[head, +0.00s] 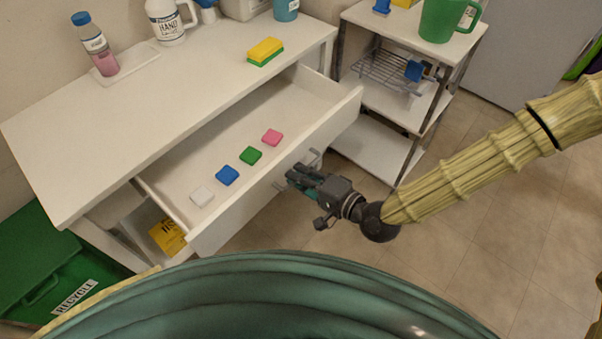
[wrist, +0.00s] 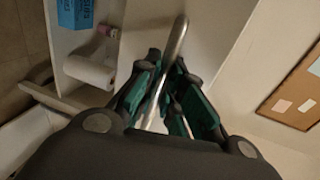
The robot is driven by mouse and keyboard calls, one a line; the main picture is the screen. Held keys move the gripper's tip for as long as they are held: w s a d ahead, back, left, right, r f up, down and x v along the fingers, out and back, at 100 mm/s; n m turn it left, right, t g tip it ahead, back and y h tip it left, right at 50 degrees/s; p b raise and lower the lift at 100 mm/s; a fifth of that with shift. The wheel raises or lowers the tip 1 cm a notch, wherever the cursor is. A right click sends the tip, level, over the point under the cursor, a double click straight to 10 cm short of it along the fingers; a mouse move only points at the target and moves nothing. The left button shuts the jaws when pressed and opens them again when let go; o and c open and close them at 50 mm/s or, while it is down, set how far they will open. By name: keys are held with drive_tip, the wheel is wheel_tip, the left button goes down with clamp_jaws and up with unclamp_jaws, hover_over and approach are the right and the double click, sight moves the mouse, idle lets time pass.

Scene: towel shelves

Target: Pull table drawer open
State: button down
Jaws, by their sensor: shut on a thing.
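The white table (head: 170,105) stands against the wall in the head view. Its drawer (head: 290,150) is pulled well out, and its inside shows. My gripper (head: 303,176) is at the drawer's front, at the metal bar handle (head: 312,160). In the wrist view the handle (wrist: 176,45) runs between my gripper's teal-padded fingers (wrist: 165,95), and they are shut on it. The fingers hide part of the handle. Four small blocks lie in a row inside the drawer: white (head: 202,195), blue (head: 227,175), green (head: 251,155) and pink (head: 271,137).
A yellow-green sponge (head: 265,51), a soap bottle (head: 168,22) and a pink-liquid bottle (head: 97,45) stand on the table. A shelf cart (head: 400,95) with a green mug (head: 441,18) is at the right. A green recycle bin (head: 45,265) is at the lower left. Floor at the right is clear.

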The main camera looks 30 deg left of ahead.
drive_tip(key=c, duration=1.5)
unclamp_jaws()
drive_tip(key=shift+v, duration=6)
drive_tip(key=shift+f, duration=0.1)
drive_tip(key=s+d+f+h+p, duration=0.35)
drive_tip(key=d+f, duration=0.25)
drive_tip(key=f, duration=0.2)
drive_tip(key=s+d+f+n+g+h+p, duration=0.1)
drive_tip(key=s+d+f+h+p, duration=0.1)
drive_tip(key=d, duration=0.6)
drive_tip(key=s+d+f+g+h+p, duration=0.1)
drive_tip(key=s+d+f+h, duration=0.3)
drive_tip(key=d, duration=0.5)
drive_tip(key=s+d+f+n+g+h+p, duration=0.1)
drive_tip(key=s+d+f+g+h+p, duration=0.1)
drive_tip(key=d, duration=0.7)
drive_tip(key=shift+s+d+f+n+h+p, duration=0.15)
drive_tip(key=shift+s+f+h+p, duration=0.3)
drive_tip(key=shift+h, duration=0.45)
drive_tip(key=shift+s+a+f+n+h+p, duration=0.15)
drive_tip(key=shift+s+f+h, duration=0.1)
drive_tip(key=shift+s+h, duration=0.5)
